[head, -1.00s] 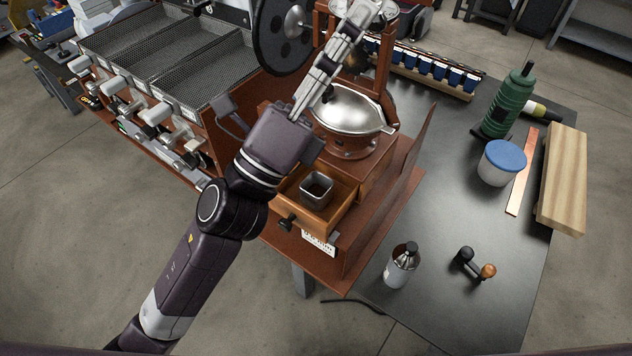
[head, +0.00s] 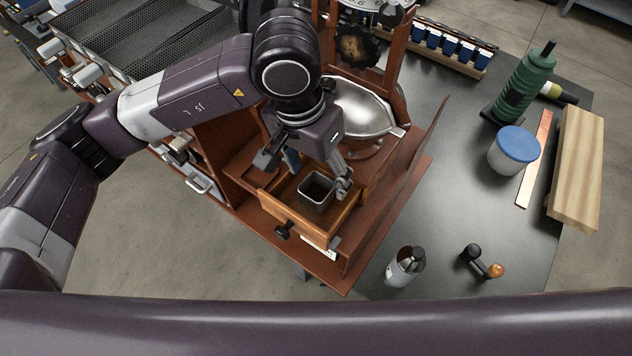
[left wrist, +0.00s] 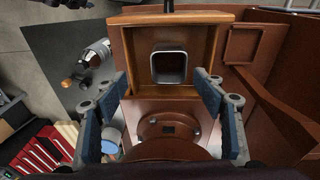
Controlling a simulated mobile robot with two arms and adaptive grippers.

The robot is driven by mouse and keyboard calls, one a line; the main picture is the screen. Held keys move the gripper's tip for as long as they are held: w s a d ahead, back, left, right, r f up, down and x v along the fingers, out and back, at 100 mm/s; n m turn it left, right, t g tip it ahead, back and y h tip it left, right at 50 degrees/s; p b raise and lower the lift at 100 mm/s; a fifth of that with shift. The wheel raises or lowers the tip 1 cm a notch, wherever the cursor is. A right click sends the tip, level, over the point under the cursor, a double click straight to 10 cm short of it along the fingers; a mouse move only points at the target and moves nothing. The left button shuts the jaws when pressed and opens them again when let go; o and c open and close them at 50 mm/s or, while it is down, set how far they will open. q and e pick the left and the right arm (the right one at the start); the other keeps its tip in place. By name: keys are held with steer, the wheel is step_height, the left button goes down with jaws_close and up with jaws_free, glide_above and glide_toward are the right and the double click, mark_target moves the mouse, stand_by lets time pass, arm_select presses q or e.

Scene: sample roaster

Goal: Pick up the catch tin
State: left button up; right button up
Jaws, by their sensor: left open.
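The catch tin (head: 317,191) is a small square grey metal cup. It stands upright in the open wooden drawer (head: 299,226) of the brown roaster stand. My left gripper (head: 322,178) is over the drawer, pointing down, with its fingers apart near the tin. In the left wrist view the tin (left wrist: 169,67) lies beyond and between the two open fingertips (left wrist: 163,84), and nothing is between the fingers. In the head view a finger covers a little of the tin's surroundings. My right gripper is not in view.
A metal funnel bowl (head: 357,108) is just behind the drawer. A brown side panel (head: 405,185) rises to its right. On the dark table are a grey canister (head: 404,266), a small two-knobbed tool (head: 482,262), a blue-lidded tub (head: 513,150), a green bottle (head: 524,85) and a wood block (head: 577,168).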

mark_target(318, 196)
arm_select(q)
steer(key=shift+w+a+f+t+y+p, duration=0.15)
steer(key=shift+w+a+f+p, duration=0.15)
steer(key=shift+f, duration=0.25)
steer(key=shift+w+a+f+t+y+p, duration=0.2)
steer(key=shift+a+f, duration=0.1)
steer(key=shift+f, duration=0.25)
steer(key=shift+d+f, duration=0.1)
steer(key=shift+f, duration=0.25)
steer(key=f+p, duration=0.1)
steer(key=f, duration=0.1)
steer(key=f+p, duration=0.1)
steer(key=f, duration=0.1)
steer(key=shift+w+d, duration=0.15)
steer(key=shift+d, duration=0.25)
steer(key=shift+f, duration=0.25)
steer(key=shift+w, duration=0.1)
steer(key=c, duration=1.3)
steer(key=shift+r, duration=0.1)
